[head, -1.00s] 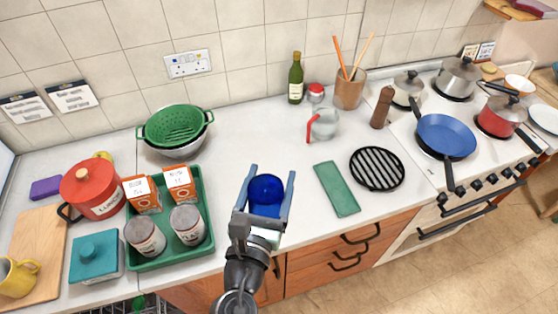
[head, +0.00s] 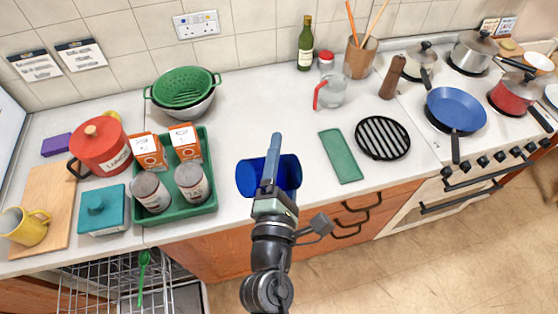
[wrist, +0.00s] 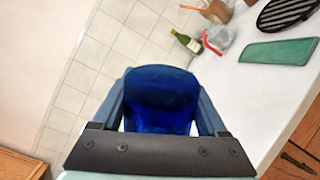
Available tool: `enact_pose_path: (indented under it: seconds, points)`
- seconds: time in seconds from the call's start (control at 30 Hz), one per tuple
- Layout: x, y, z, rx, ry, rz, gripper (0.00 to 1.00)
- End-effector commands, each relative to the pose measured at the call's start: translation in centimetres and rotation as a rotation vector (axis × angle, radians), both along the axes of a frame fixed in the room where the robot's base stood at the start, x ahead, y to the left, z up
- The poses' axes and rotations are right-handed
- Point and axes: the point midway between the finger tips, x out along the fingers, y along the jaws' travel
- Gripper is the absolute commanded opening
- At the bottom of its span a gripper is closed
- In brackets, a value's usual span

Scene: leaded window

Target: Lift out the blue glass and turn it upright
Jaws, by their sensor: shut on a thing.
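The blue glass (head: 289,173) is held between the two fingers of my gripper (head: 271,160). In the head view it lies on its side, its length running left to right, over the front part of the counter. I cannot tell which end is its mouth, or exactly how high it is above the counter. In the wrist view the blue glass (wrist: 160,98) fills the space between the fingers, one on each side of it. In the head view the near finger hides its middle.
A green cloth (head: 341,157) and a black trivet (head: 383,138) lie to the right. Counter behind is clear. An open dish rack (head: 100,285) is below, front left.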

Motion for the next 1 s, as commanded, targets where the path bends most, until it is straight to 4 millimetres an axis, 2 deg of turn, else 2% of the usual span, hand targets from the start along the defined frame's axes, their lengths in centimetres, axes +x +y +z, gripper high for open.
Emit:
enact_pose_path:
  seconds: [0.03,0.4,0.67,1.0]
  points:
    - [0.0,-0.2,-0.9,0.111,-0.012,-0.001,0.00]
    - [0.0,-0.1,-2.5,0.858,-0.067,0.001,0.00]
    - [0.1,0.3,-3.4,1.281,-0.097,0.003,0.00]
    - [0.1,1.5,-3.6,1.788,-0.133,0.007,0.00]
